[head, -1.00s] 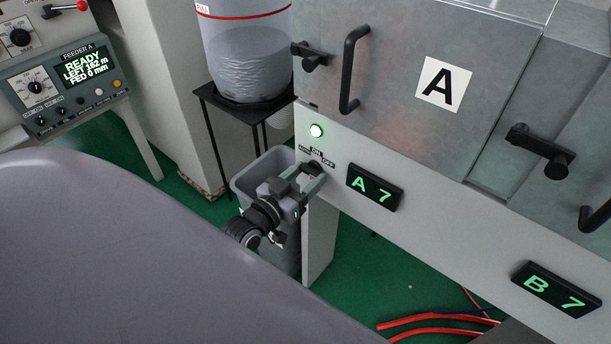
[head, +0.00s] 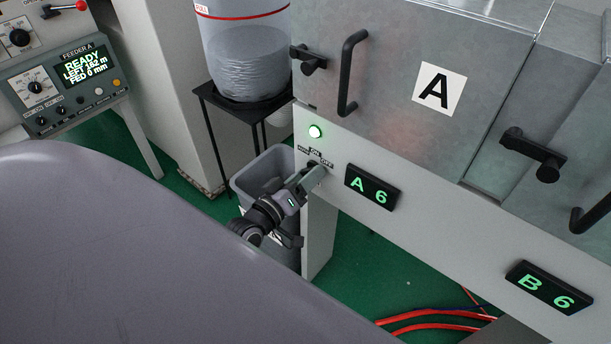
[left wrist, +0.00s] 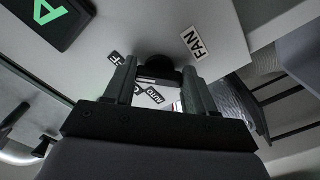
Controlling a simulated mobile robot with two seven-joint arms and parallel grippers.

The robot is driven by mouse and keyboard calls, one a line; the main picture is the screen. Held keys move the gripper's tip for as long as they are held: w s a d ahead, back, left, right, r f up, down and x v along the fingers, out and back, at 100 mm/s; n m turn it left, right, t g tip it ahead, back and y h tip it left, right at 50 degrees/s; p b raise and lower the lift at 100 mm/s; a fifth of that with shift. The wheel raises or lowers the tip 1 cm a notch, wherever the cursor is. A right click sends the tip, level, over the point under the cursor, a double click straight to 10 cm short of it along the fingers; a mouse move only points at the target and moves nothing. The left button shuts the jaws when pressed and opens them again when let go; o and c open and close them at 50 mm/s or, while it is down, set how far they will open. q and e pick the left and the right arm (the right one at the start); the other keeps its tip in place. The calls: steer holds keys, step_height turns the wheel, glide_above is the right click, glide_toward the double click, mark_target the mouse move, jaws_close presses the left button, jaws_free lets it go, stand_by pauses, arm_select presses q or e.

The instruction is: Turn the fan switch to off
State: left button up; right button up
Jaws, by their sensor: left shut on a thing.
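The fan switch is a black knob (left wrist: 160,70) on the pale panel below door A; in the left wrist view it sits between the fingers under a FAN label (left wrist: 195,42). The labels AUTO, ON and OFF (head: 316,157) are set around it. My left gripper (head: 315,174) reaches the panel there and is shut on the knob, with its jaws rolled over. In the head view the fingers mostly hide the knob, and I cannot tell which label it points to. A green lamp (head: 315,131) above it is lit. My right gripper is not in view.
A display reading A 6 (head: 372,188) is just right of the switch, and one reading B 6 (head: 552,288) is farther right. A grey bin (head: 244,186) stands below and behind my gripper. Black door handles (head: 352,72) stick out above. Red hoses (head: 430,318) lie on the green floor.

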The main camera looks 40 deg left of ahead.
arm_select(q)
steer(key=shift+n, duration=0.4)
steer(key=o, duration=1)
steer(key=shift+o, duration=0.2)
steer(key=shift+s, duration=0.1)
steer(key=s, duration=0.7)
steer(key=shift+a, duration=0.3)
steer(key=s+d+f+m+g+h+p, duration=0.1)
steer(key=s+d+f+m+g, duration=0.6)
steer(key=s+d+f+m, duration=0.1)
steer(key=s+d+m, duration=0.1)
steer(key=s+m, duration=0.1)
steer(key=s, duration=0.1)
steer(key=shift+s+d+f+m+g, duration=0.2)
steer(key=shift+d+m+g, duration=0.1)
steer(key=shift+d+m, duration=0.1)
